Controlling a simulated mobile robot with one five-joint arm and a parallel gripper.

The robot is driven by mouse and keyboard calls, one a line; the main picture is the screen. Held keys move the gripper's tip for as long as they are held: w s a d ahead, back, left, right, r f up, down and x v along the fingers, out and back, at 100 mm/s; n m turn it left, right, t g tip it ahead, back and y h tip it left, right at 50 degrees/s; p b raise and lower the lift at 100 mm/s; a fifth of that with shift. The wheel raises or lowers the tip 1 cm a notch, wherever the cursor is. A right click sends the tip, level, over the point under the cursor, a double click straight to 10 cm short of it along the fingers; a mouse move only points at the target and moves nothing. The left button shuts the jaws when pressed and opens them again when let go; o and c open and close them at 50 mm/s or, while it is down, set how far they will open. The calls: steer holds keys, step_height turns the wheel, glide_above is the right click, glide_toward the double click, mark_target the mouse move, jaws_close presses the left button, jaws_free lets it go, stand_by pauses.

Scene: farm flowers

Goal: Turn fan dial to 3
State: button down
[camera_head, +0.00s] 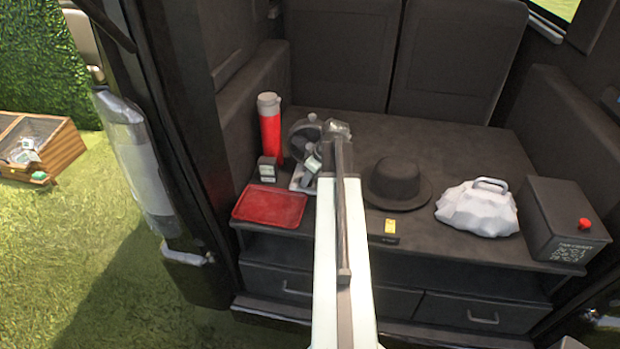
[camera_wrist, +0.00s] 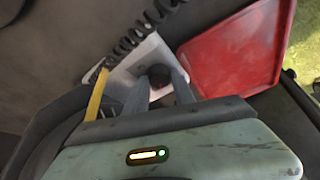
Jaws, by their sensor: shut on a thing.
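The fan (camera_head: 301,137) stands on the dark cargo shelf, with a round dark head and a pale base (camera_head: 298,183). My arm and gripper hide part of it. In the wrist view the pale fan base (camera_wrist: 150,52) carries a round black dial (camera_wrist: 158,75). My gripper (camera_wrist: 157,90) is shut on the dial, with one finger on each side of it. The dial's numbers and pointer cannot be read. In the head view my gripper (camera_head: 312,160) is at the front of the fan.
A red tray (camera_head: 270,206) lies left of the fan, and a red bottle (camera_head: 270,128) and small dark box (camera_head: 267,169) stand nearby. A black hat (camera_head: 397,182), a pale bag (camera_head: 478,207) and a dark box (camera_head: 565,225) are to the right. A coiled black cord (camera_wrist: 135,38) runs beside the base.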

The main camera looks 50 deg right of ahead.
steer(key=m, duration=0.2)
steer(key=m+h, duration=0.2)
steer(key=m, duration=0.1)
steer(key=shift+a+m, duration=0.25)
steer(key=shift+m, duration=0.05)
steer(key=m+h, duration=0.1)
steer(key=m, duration=0.2)
steer(key=m+g+h, duration=0.1)
steer(key=m, duration=0.2)
steer(key=shift+w+g, duration=0.15)
steer(key=shift+g, duration=0.15)
steer(key=m+g, duration=0.1)
steer(key=m, duration=0.2)
steer(key=m+g+h, duration=0.1)
steer(key=m, duration=0.2)
steer(key=shift+w+a+m, duration=0.1)
steer(key=shift+w+m, duration=0.1)
steer(key=shift+m, duration=0.2)
steer(key=m+g, duration=0.2)
steer(key=m, duration=0.3)
steer(key=shift+w, duration=0.1)
steer(key=shift+m, duration=0.3)
steer(key=c, duration=1.1)
jaws_free()
steer(key=shift+r, duration=0.1)
